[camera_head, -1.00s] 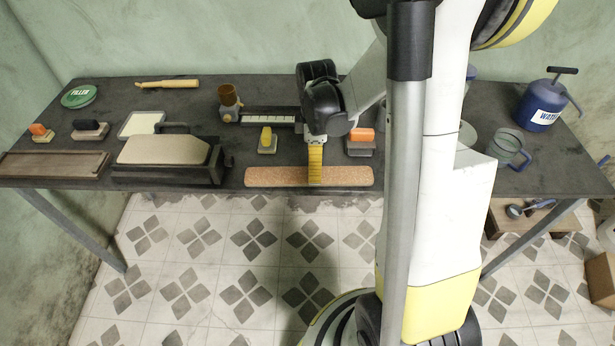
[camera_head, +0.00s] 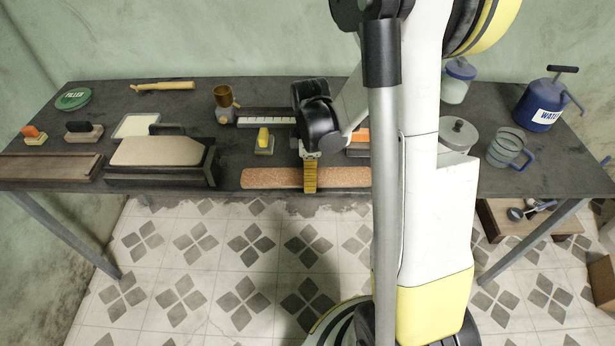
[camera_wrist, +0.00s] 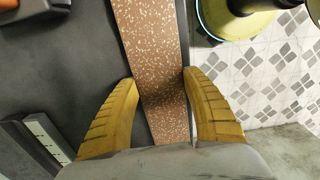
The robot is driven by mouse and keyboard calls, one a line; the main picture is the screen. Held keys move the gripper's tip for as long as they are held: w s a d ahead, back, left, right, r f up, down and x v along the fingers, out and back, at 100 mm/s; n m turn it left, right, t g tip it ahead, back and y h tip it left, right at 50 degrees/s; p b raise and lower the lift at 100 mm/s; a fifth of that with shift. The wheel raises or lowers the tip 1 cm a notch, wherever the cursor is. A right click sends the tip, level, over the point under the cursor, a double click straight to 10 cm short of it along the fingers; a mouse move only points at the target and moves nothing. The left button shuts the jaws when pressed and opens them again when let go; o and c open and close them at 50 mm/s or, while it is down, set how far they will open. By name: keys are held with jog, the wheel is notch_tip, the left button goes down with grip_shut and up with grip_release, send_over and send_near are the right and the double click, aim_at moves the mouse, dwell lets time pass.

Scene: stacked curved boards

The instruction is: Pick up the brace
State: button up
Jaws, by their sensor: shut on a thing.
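The long speckled reddish-brown bar, which I take to be the brace, (camera_head: 270,178) lies along the front edge of the dark workbench. My gripper (camera_head: 309,182) comes down over it from above, right of its middle. In the wrist view the bar (camera_wrist: 156,50) runs between the two yellow fingers of my gripper (camera_wrist: 161,82), one against each long side. The gripper is shut on it. I see no clear gap between the bar and the bench top.
A yellow-knobbed block (camera_head: 263,143) stands behind the bar, and an orange-topped block (camera_head: 358,138) is partly hidden by my arm. A black-framed block with a pale curved top (camera_head: 155,151) stands left.

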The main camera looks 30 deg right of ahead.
jog(key=shift+r, duration=0.15)
jog(key=shift+r+p, duration=0.3)
jog(key=shift+r, duration=0.05)
jog(key=r, duration=0.1)
jog(key=r+p, duration=0.2)
jog(key=r, duration=0.1)
jog(key=shift+s+d, duration=0.1)
jog(key=shift+s, duration=0.15)
jog(key=s+d+r+p, duration=0.4)
jog(key=s+r, duration=0.2)
jog(key=s, duration=0.4)
jog(key=shift+s, duration=0.2)
jog(key=shift+w+a, duration=0.1)
